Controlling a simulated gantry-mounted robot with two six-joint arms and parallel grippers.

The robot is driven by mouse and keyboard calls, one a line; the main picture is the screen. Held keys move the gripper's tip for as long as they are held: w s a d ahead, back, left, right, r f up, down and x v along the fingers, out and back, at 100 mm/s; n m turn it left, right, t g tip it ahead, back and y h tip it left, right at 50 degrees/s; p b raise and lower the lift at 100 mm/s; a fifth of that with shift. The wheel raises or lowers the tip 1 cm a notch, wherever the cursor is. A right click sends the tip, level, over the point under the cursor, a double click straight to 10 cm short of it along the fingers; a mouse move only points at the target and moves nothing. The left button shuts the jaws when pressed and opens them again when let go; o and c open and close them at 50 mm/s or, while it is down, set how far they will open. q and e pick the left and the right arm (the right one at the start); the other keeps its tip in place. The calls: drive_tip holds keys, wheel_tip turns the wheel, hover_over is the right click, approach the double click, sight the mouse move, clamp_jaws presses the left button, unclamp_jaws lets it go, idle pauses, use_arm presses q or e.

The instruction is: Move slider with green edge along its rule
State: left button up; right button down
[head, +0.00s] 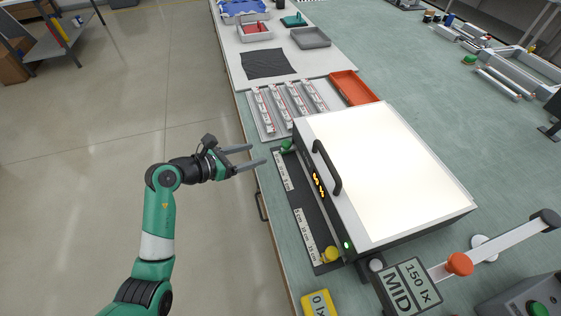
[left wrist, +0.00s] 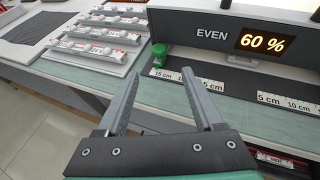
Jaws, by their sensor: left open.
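The slider with the green edge (head: 287,146) sits at the far end of a dark rail (head: 297,205) along the lightbox's left side. It also shows in the left wrist view (left wrist: 158,54), just beyond my fingertips. A white rule (head: 281,172) with cm marks lies along the rail beside it; it also shows in the left wrist view (left wrist: 172,76). My left gripper (head: 258,154) is open and empty, a little left of the slider and apart from it. In the left wrist view its two fingers (left wrist: 161,74) point toward the slider. My right gripper is not in view.
A yellow slider (head: 331,254) is at the rail's near end, by a second rule (head: 308,236). The lit lightbox (head: 385,170) with a black handle (head: 327,167) stands right of the rail. A tray of white strips (head: 287,106) lies beyond the green slider.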

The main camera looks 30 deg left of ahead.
sight(285, 144)
use_arm(q)
drive_tip(key=b+x, duration=0.5)
drive_tip(key=x, duration=0.5)
drive_tip(key=shift+w+f, duration=0.1)
drive_tip(key=shift+w, duration=0.2)
drive_tip(key=shift+w+d+b, duration=0.25)
drive_tip(key=shift+w+b, duration=0.1)
drive_tip(key=shift+w, duration=0.15)
clamp_jaws()
idle(0.6)
